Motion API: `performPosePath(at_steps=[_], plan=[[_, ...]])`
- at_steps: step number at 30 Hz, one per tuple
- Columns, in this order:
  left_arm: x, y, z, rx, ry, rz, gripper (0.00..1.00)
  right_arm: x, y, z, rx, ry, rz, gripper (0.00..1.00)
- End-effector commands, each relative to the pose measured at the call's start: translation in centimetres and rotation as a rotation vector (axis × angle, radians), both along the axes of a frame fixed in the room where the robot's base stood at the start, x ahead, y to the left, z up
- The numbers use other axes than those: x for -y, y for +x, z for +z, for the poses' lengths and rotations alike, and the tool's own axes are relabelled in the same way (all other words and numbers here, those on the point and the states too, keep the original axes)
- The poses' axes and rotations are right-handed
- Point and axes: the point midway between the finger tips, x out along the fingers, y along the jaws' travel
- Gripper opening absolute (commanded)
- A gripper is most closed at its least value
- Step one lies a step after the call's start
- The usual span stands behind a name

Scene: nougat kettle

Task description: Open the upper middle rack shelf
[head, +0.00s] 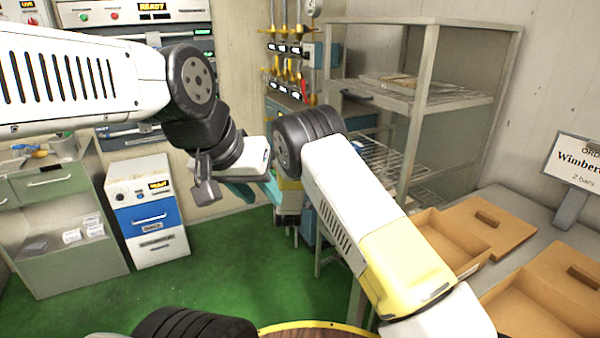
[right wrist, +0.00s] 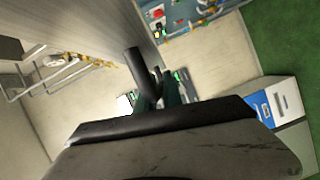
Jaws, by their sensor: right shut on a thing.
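The metal rack (head: 421,100) stands at the right against the wall. Its upper shelf (head: 440,100) bears flat pieces and has a dark handle (head: 357,94) at its left end. A wire shelf (head: 388,158) is below, partly hidden by my right arm. In the head view, my right wrist largely hides that grip.
Open cardboard boxes (head: 485,228) and a sign (head: 578,165) are on the grey table (head: 515,210) at the right. A white-and-blue cabinet (head: 148,215) stands at the left. Tools hang on the back wall. Green floor (head: 235,260) is free in the middle.

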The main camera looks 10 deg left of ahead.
Motion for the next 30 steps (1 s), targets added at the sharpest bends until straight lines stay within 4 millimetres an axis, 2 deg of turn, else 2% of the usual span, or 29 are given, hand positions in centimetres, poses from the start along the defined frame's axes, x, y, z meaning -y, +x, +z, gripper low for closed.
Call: performPosePath(at_steps=[12, 13, 16, 30], plan=[[0.00, 0.00, 0.00, 0.000, 0.000, 0.000, 0.36, -0.19, -0.17, -0.08, -0.001, 0.000, -0.001, 0.00], [0.00, 0.00, 0.00, 0.000, 0.000, 0.000, 0.36, -0.18, -0.16, -0.08, -0.002, -0.001, -0.001, 0.13], [0.00, 0.00, 0.00, 0.000, 0.000, 0.000, 0.36, -0.18, -0.15, -0.07, -0.001, 0.000, -0.001, 0.32], [0.00, 0.00, 0.00, 0.000, 0.000, 0.000, 0.36, 0.03, 0.04, 0.03, 0.000, 0.000, -0.001, 0.33]])
